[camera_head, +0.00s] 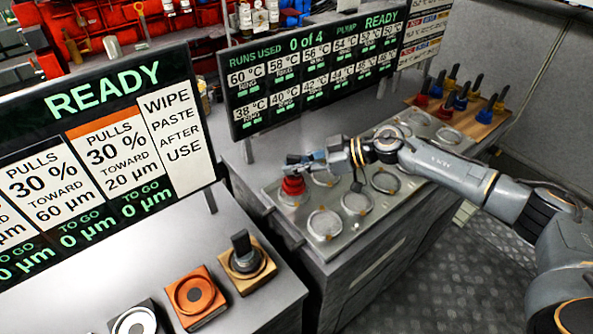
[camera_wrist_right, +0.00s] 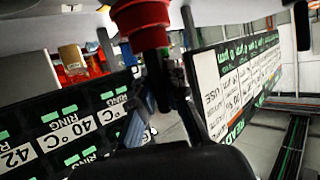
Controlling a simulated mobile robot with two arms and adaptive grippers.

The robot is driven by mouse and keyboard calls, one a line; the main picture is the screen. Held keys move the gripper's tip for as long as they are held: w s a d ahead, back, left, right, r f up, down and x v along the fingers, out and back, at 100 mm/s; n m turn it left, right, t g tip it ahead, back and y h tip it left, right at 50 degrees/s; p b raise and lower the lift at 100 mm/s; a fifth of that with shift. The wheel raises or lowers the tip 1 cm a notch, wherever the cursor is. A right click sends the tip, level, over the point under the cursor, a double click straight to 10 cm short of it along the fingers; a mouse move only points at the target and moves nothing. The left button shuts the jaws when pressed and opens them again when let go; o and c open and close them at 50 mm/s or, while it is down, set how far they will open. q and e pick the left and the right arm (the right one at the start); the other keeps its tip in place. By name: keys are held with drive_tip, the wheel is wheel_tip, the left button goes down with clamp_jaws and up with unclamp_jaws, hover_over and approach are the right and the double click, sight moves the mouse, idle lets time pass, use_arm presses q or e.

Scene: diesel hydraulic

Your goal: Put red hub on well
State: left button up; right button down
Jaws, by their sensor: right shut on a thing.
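My right gripper (camera_head: 297,161) is shut on a red hub (camera_head: 292,186), which hangs below its fingers. The hub is at the left corner of the grey metal plate (camera_head: 348,244) with round wells, over or on the well (camera_head: 291,198) there. I cannot tell whether it touches that well. In the right wrist view the red hub (camera_wrist_right: 141,22) shows at the top, with the dark gripper fingers (camera_wrist_right: 160,72) just below it. Other wells, such as the front one (camera_head: 325,224), look empty. My left gripper is not in view.
A wooden rack (camera_head: 480,129) with several blue, red and yellow dark-handled pieces stands at the plate's far right end. A temperature display board (camera_head: 312,75) stands close behind the plate. A separate bench at front left holds an orange block (camera_head: 197,299) and a tan block (camera_head: 246,279).

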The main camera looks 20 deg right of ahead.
sight(297, 176)
wheel_tip(297, 176, down, 2)
drive_tip(key=shift+f, duration=0.1)
drive_tip(key=shift+s+f, duration=0.1)
drive_tip(key=shift+f, duration=0.15)
drive_tip(key=shift+s+f, duration=0.2)
drive_tip(key=shift+f, duration=0.2)
drive_tip(key=c, duration=1.8)
unclamp_jaws()
drive_tip(key=shift+s+f, duration=0.1)
drive_tip(key=shift+f, duration=0.1)
drive_tip(key=o, duration=0.4)
drive_tip(key=shift+w, duration=0.25)
drive_tip(key=shift+r, duration=0.15)
